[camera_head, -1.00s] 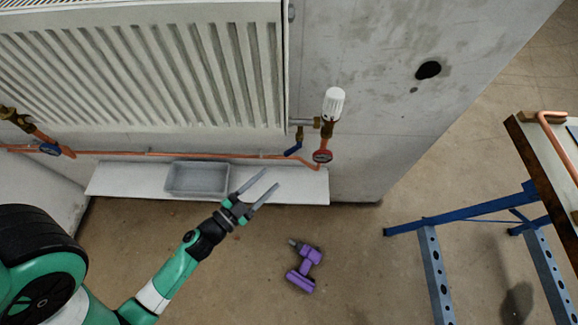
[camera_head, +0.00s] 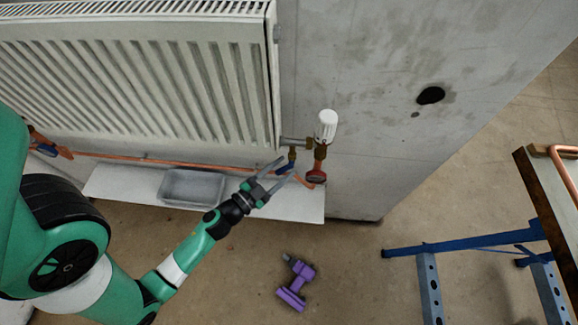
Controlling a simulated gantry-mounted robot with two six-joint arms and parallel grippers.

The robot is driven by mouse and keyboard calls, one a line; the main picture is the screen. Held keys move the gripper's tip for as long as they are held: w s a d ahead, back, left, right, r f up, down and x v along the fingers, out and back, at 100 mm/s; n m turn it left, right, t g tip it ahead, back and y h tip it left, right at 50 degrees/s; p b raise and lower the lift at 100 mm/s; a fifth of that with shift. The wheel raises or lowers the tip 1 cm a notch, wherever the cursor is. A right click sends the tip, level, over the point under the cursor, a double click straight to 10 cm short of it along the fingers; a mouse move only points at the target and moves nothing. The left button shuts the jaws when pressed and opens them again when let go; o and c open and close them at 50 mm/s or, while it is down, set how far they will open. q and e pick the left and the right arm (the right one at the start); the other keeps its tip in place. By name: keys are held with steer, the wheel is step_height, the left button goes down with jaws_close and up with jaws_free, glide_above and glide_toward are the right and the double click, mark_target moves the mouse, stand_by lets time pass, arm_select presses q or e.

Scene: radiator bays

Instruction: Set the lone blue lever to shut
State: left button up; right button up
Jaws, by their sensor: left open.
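A small blue lever (camera_head: 284,168) sits on the brass valve below the right end of the radiator, partly covered by my gripper. It appears to slant down and left from the valve. My left gripper (camera_head: 282,170) is open, with its grey fingers reaching up to this lever. The lever seems to lie between the fingers, but I cannot tell whether they touch it. Another blue handle (camera_head: 46,150) shows on the pipe at the far left. My right gripper is not in view.
A grey tray (camera_head: 190,187) rests on the white ledge (camera_head: 118,184). A purple drill (camera_head: 296,283) lies on the floor. A blue-legged bench (camera_head: 470,242) stands right.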

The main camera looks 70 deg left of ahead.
arm_select(q)
steer(key=shift+s, duration=0.15)
steer(key=shift+d, duration=0.1)
steer(key=shift+c, duration=1.1)
jaws_close()
